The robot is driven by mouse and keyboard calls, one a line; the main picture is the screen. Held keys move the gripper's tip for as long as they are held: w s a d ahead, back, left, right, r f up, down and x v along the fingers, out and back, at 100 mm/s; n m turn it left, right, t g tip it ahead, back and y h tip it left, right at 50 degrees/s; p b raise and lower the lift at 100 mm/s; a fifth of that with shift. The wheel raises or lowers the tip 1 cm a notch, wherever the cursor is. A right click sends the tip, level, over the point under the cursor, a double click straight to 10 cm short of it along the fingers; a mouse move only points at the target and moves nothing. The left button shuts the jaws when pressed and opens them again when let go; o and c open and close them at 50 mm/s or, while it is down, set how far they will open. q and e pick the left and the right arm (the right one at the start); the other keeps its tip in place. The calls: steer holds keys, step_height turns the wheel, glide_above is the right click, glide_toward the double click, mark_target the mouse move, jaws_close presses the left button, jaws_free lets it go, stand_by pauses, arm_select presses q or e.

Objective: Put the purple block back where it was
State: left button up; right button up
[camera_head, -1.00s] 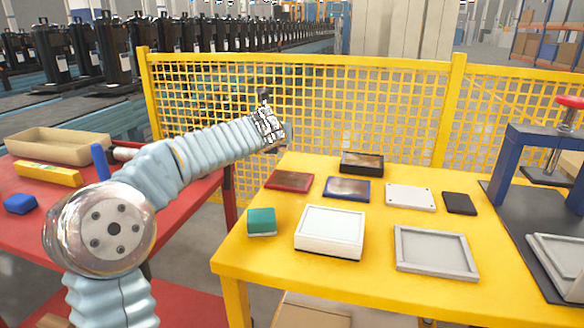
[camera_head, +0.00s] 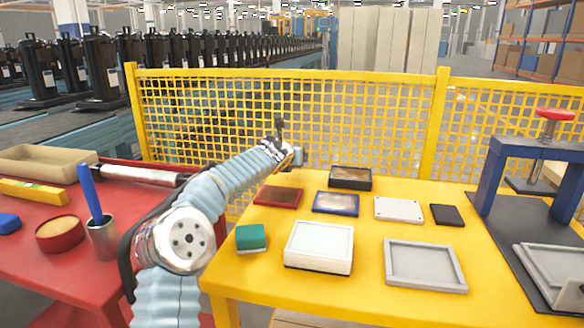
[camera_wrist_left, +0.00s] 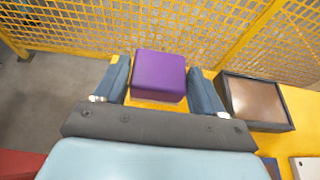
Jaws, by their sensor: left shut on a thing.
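The purple block (camera_wrist_left: 160,76) sits between the two fingers in the left wrist view, its flat top facing the camera. My left gripper (camera_wrist_left: 163,84) is shut on it, with one dark blue-grey finger on each side. In the head view my left gripper (camera_head: 293,158) is over the far left corner of the yellow table (camera_head: 300,284), and the block is hidden there. Yellow tabletop shows just below the block in the wrist view; I cannot tell whether it touches. My right gripper is not in view.
A black-rimmed tray (camera_head: 350,178) lies right of the gripper, with red (camera_head: 278,196) and blue (camera_head: 336,203) trays nearer. A teal block (camera_head: 251,238) and white box (camera_head: 319,247) are in front. A yellow mesh fence (camera_head: 380,125) stands behind the table.

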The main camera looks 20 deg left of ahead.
arm_select(q)
steer(key=f, duration=0.3)
steer(key=shift+w+a+f, duration=0.15)
steer(key=shift+w+f, duration=0.1)
steer(key=shift+w, duration=0.15)
steer(key=shift+f, duration=0.25)
steer(key=shift+f, duration=0.2)
steer(key=o, duration=1.1)
steer(key=shift+r, duration=0.15)
steer(key=shift+s+r, duration=0.1)
steer(key=shift+s, duration=0.15)
steer(key=b+v, duration=0.2)
steer(key=v, duration=0.9)
steer(key=shift+s+r+b, duration=0.1)
steer(key=shift+s+b, duration=0.15)
steer(key=shift+b, duration=0.05)
